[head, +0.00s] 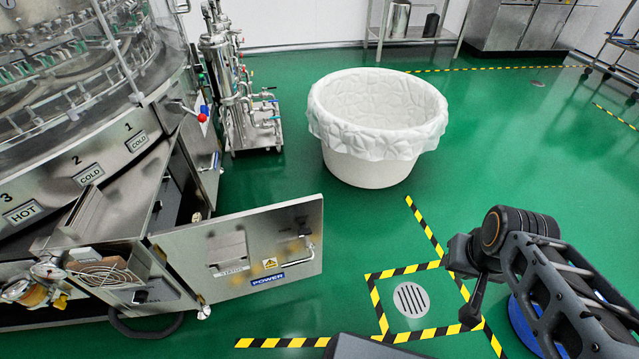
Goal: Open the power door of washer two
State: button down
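The rotary washer (75,160) fills the left side, with plates marked 1, 2 and 3 on its curved band. The power door (190,259) is a flat steel panel with a blue POWER label and a yellow warning sign. It stands swung out from the washer's base, showing an open compartment with coiled cable and gauges behind it. A small handle (309,243) sits near its free right edge. My gripper (472,291) is at the right over the floor, well apart from the door. Its fingers are seen edge-on, so their opening is unclear; nothing shows in it.
A large white lined tub (375,128) stands on the green floor behind. A steel filter unit (240,95) stands beside the washer. Black-and-yellow tape (405,270) frames a floor drain (411,299). Floor between the door and my gripper is clear. Another panel beside the compartment also stands open.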

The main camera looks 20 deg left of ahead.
aim_at(278, 256)
jog(key=u, duration=0.05)
jog(key=i, duration=1)
jog(key=u, duration=2.45)
